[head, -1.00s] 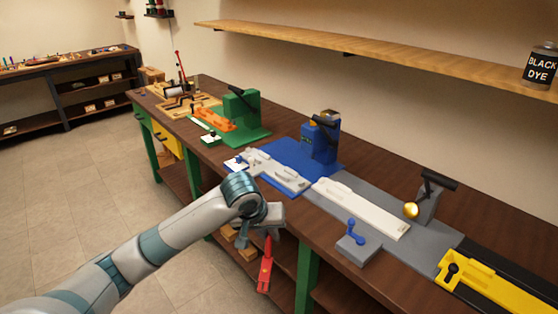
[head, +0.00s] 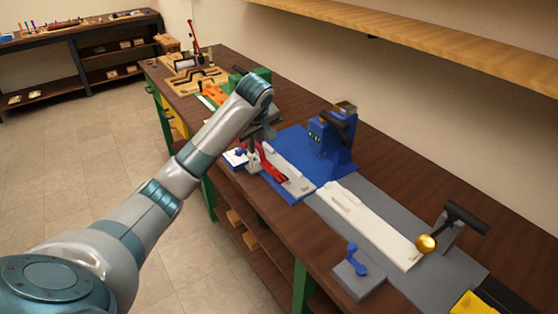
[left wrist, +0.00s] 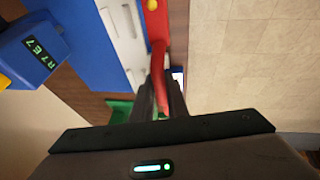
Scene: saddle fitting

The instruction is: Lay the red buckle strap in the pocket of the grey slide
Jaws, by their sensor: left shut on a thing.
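The red buckle strap (head: 272,166) is held in my left gripper (head: 252,143), whose fingers are partly hidden behind my own wrist. In the left wrist view the strap (left wrist: 157,48) runs away from between the shut fingers (left wrist: 160,108). The light grey slide (head: 300,184) lies on a blue base plate (head: 302,148). In the head view the strap overlaps the slide; in the left wrist view it runs along the right side of the slide (left wrist: 120,30). I cannot tell whether they touch. The pocket is mostly hidden. My right gripper is not in view.
A blue press (head: 330,140) stands behind the slide. A green fixture stands behind my forearm.

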